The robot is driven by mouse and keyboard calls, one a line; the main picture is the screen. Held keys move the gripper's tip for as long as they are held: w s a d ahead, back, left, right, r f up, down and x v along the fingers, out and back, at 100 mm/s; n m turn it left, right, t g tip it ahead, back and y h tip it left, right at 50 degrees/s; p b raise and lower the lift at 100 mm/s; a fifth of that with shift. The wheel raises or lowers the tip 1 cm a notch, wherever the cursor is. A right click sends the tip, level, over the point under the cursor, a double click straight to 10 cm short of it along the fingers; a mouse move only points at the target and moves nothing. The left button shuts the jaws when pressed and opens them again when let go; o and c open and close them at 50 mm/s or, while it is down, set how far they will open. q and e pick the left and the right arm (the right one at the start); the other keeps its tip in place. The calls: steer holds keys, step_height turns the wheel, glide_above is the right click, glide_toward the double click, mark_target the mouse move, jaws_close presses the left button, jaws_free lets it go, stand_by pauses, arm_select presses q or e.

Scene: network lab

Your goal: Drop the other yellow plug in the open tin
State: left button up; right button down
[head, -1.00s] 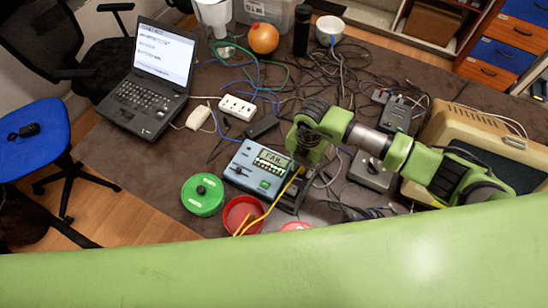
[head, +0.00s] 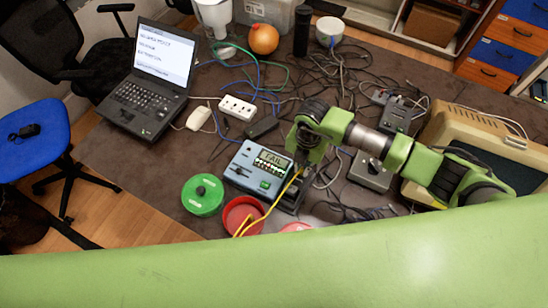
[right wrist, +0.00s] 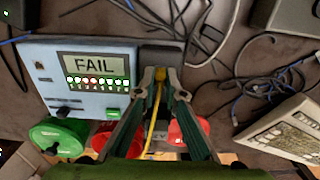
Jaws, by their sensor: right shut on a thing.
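My right gripper (head: 301,168) is over the right side of the blue cable tester (head: 257,170). In the right wrist view its fingers (right wrist: 160,84) are shut on a small yellow plug (right wrist: 159,76), close to the dark block at the tester's right; I cannot tell whether they touch. A yellow cable (head: 270,208) runs from the plug down to the open red tin (head: 229,217), left of and nearer than the gripper. Yellow strands cross the tin's rim; its inside is partly hidden. In the wrist view the fingers partly hide the red tin. My left gripper is not in view.
A green round tin (head: 202,195) stands left of the red tin, and another red piece (head: 296,227) shows partly at the right. A grey box (head: 370,172) and loose dark cables lie right of the tester. A laptop (head: 148,85) stands at the left.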

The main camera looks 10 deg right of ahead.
steer(key=shift+r, duration=0.25)
steer(key=shift+r+p, duration=1.75)
steer(key=shift+r, duration=0.25)
